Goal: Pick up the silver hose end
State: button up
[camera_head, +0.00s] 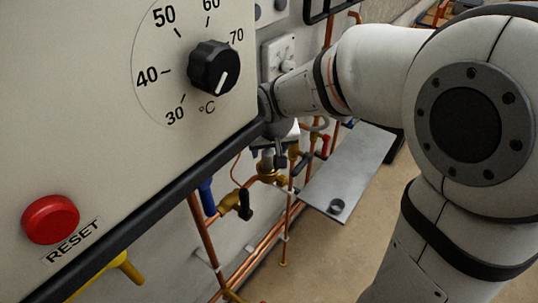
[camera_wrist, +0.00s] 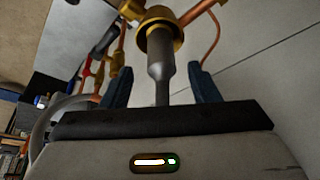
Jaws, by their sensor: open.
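The silver hose end (camera_wrist: 161,72) is a grey, stepped cylinder in the middle of the wrist view. Its top meets a brass fitting (camera_wrist: 158,40), and it narrows downward toward my palm. My gripper (camera_wrist: 158,76) is open, with one dark blue finger on each side of the hose end. A gap shows between the hose end and each finger in this view. In the head view my gripper (camera_head: 281,152) is small and partly hidden by my wrist, beside brass valves. I cannot clearly make out the hose end there.
Copper pipes (camera_head: 203,230) and a brass valve with a black handle (camera_head: 244,204) are close below my gripper. The panel with a dial (camera_head: 214,66) and a red reset button (camera_head: 50,219) fills the left. A grey tray (camera_head: 348,172) is at right, with open floor below.

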aim_at(268, 162)
jog(key=p+x, duration=0.1)
jog(key=x, duration=0.3)
jog(key=shift+s+a+f, duration=0.1)
grip_shut()
dwell(0.5)
